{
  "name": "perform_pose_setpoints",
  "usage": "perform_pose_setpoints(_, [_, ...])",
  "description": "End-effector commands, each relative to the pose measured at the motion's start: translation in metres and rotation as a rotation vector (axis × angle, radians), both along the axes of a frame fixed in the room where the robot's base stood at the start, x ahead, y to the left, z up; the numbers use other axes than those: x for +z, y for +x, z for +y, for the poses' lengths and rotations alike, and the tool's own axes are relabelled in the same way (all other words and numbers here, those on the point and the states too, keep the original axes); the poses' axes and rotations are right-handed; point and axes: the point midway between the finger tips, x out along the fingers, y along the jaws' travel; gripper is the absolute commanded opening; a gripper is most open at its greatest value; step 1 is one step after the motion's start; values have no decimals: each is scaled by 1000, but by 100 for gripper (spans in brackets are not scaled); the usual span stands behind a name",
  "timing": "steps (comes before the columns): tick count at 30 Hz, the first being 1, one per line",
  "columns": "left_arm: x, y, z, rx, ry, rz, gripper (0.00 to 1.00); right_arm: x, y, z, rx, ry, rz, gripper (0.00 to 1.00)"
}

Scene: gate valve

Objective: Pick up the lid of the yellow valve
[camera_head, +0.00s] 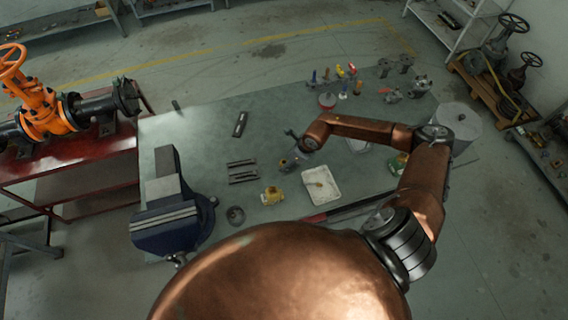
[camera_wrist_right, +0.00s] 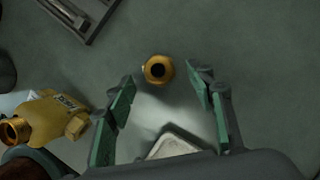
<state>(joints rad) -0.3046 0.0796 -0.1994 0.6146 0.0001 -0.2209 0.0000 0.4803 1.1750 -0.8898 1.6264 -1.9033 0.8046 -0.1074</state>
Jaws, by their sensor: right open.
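The lid (camera_wrist_right: 158,69), a brass-yellow hex cap with a dark round hole, lies on the green table top in the right wrist view. My right gripper (camera_wrist_right: 161,79) is open, with its two green-padded fingers on either side of the lid and nothing held. I cannot tell its exact height above the lid. The yellow valve body (camera_wrist_right: 45,120) lies at the left of that view. In the head view the valve (camera_head: 271,195) is near the table's front edge, and my right gripper (camera_head: 290,160) is just beyond it. The lid is not clearly seen there. My left gripper is out of view.
A white tray (camera_head: 321,186) sits right of the valve; its edge also shows in the wrist view (camera_wrist_right: 174,146). A blue vise (camera_head: 172,225) stands at the front left. Dark metal bars (camera_head: 242,171) lie behind the valve. Several small tools and fittings stand at the back right.

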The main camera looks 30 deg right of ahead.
Motion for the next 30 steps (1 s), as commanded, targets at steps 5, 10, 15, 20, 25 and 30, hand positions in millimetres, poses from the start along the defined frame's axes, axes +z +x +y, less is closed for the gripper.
perform_pose_setpoints(5, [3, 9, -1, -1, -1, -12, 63, -19, 7, 4, -2, 1, 0, 49])
perform_pose_setpoints(10, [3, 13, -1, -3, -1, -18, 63, -22, 7, 5, -1, 1, -1, 49])
perform_pose_setpoints(15, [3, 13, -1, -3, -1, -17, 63, -21, 7, 5, -2, 2, -1, 44])
perform_pose_setpoints(20, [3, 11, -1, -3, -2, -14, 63, -21, 7, 4, -2, 2, -1, 33])
perform_pose_setpoints(25, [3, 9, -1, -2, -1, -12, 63, -21, 7, 4, -3, 2, -1, 22])
perform_pose_setpoints(30, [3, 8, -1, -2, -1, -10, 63, -21, 7, 4, -3, 2, -1, 10])
